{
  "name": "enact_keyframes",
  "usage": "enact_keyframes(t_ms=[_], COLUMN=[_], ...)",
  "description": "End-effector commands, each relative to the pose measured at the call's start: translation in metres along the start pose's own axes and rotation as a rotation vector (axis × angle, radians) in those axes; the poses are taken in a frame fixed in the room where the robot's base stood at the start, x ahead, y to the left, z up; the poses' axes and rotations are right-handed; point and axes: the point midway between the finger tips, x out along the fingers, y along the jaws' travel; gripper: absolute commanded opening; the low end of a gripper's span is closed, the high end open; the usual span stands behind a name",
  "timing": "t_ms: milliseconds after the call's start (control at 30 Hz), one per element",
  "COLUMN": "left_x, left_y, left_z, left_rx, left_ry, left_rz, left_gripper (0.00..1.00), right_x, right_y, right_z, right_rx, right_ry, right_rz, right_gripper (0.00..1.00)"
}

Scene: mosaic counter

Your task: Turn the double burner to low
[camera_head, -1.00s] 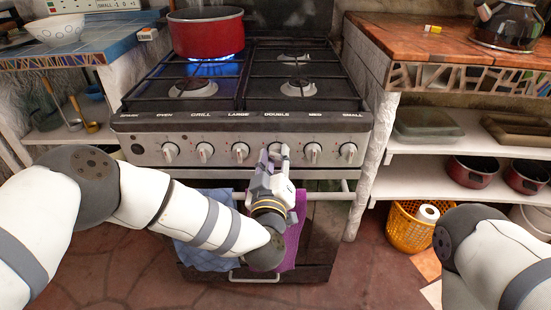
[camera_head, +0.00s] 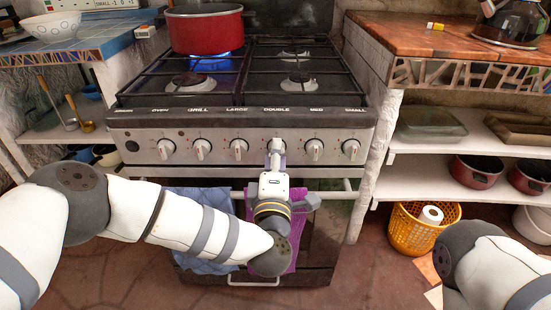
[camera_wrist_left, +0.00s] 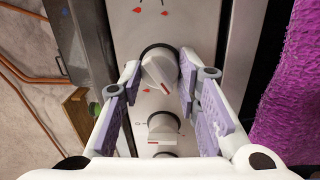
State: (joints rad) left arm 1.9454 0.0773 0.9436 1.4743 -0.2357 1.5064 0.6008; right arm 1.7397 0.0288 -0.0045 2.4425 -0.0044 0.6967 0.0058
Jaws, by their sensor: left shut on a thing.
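The double burner knob (camera_head: 277,146) is on the stove's front panel, below the word DOUBLE, between the large and med knobs. My left gripper (camera_head: 276,158) reaches up to it from below and is shut on it, partly hiding it. In the left wrist view, the knob (camera_wrist_left: 160,72) sits between the two purple-padded fingers of my left gripper (camera_wrist_left: 158,78). Its red mark points toward the lower right of that picture. The burner it controls cannot be told from these frames. My right gripper is out of view.
A red pot (camera_head: 204,29) stands over a lit blue flame at the back left. The large knob (camera_head: 238,149) and med knob (camera_head: 315,150) are close on either side. A purple towel (camera_head: 300,215) and blue towel (camera_head: 205,200) hang on the rail below.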

Motion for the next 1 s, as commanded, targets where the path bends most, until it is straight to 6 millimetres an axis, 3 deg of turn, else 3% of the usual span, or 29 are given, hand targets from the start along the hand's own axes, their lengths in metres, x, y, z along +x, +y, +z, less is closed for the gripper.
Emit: enact_keyframes(t_ms=[400,1000], left_x=[-0.001,-0.001], left_y=[-0.003,-0.001], left_z=[0.001,0.002], left_rx=[-0.264,-0.350], left_ry=[0.018,0.023], left_rz=[0.006,0.010], left_gripper=[0.02,0.02], right_x=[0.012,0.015], right_y=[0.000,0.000], right_z=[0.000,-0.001], right_rx=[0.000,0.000], right_ry=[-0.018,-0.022], right_rz=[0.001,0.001], right_gripper=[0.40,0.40])
